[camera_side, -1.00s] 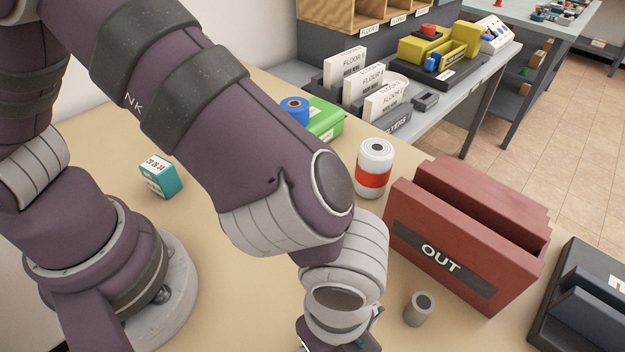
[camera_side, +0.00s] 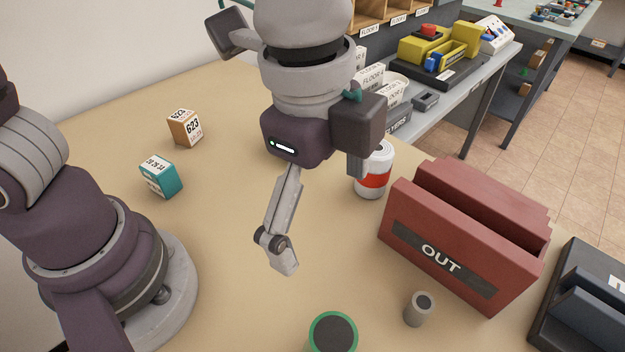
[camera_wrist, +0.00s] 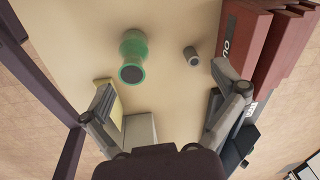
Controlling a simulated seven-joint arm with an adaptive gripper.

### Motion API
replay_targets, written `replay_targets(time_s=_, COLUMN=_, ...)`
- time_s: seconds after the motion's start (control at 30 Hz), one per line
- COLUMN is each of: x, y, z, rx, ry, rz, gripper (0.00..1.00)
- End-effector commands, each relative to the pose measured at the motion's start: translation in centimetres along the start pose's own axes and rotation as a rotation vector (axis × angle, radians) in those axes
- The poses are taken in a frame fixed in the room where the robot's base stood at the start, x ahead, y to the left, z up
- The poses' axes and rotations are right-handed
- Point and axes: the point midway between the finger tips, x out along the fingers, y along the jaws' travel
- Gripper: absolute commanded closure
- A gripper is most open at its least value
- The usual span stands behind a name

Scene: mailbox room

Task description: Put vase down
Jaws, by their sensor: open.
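A green vase (camera_side: 333,333) with a dark round mouth shows at the bottom edge of the side view, partly cut off, and appears to stand upright on the table. In the wrist view the whole green vase (camera_wrist: 133,56) shows on the tabletop, beyond the fingers and apart from them. My gripper (camera_side: 324,215) is open and empty over the table, behind the vase in the side view. In the wrist view my gripper (camera_wrist: 165,90) has its fingers wide apart with nothing between the tips.
A small grey cylinder (camera_side: 418,309) and a red OUT tray (camera_side: 462,235) stand right of the vase. Teal (camera_side: 160,176) and brown (camera_side: 185,128) boxes sit left. The table between boxes and vase is clear.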

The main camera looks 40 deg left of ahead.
Motion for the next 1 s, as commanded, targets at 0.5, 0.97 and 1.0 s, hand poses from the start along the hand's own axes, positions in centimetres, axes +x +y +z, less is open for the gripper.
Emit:
replay_targets(time_s=0.5, x=-2.8, y=-3.6, z=18.6, rx=-1.368, ry=0.3, rz=-0.319, gripper=0.05)
replay_targets(time_s=0.97, x=-2.8, y=-3.7, z=18.6, rx=-1.362, ry=0.298, rz=-0.318, gripper=0.05)
replay_targets(time_s=1.0, x=-2.8, y=-3.7, z=18.6, rx=-1.362, ry=0.298, rz=-0.318, gripper=0.05)
